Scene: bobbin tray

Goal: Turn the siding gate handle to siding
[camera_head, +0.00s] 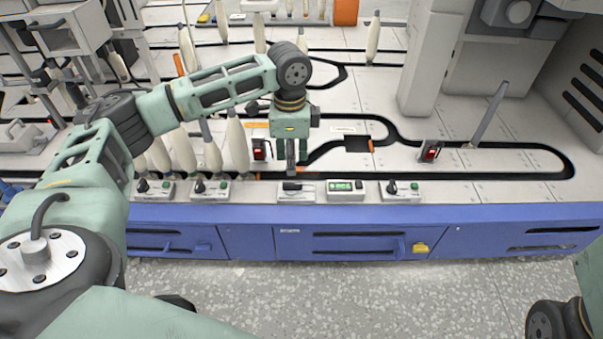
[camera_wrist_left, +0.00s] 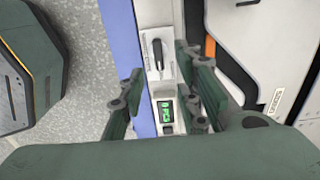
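The gate handle is a black lever (camera_head: 292,186) on a small white box (camera_head: 297,197) at the table's front edge. It lies roughly along the edge. In the left wrist view the black lever (camera_wrist_left: 157,54) lies lengthwise on its light plate, ahead of my fingertips. My left gripper (camera_head: 291,168) points down just above and behind the box. In the wrist view its two fingers (camera_wrist_left: 156,72) are apart, with nothing between them touching. A dark gate piece with an orange end (camera_head: 357,144) sits at the track junction behind. My right gripper is out of view.
A box with a green display (camera_head: 346,190) stands right of the handle box; other knob boxes (camera_head: 401,191) (camera_head: 210,190) stand along the edge. Tall white bobbins (camera_head: 237,147) stand left of my gripper. Red-lit switches (camera_head: 431,151) stand behind. The table's blue front (camera_head: 350,216) faces open floor.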

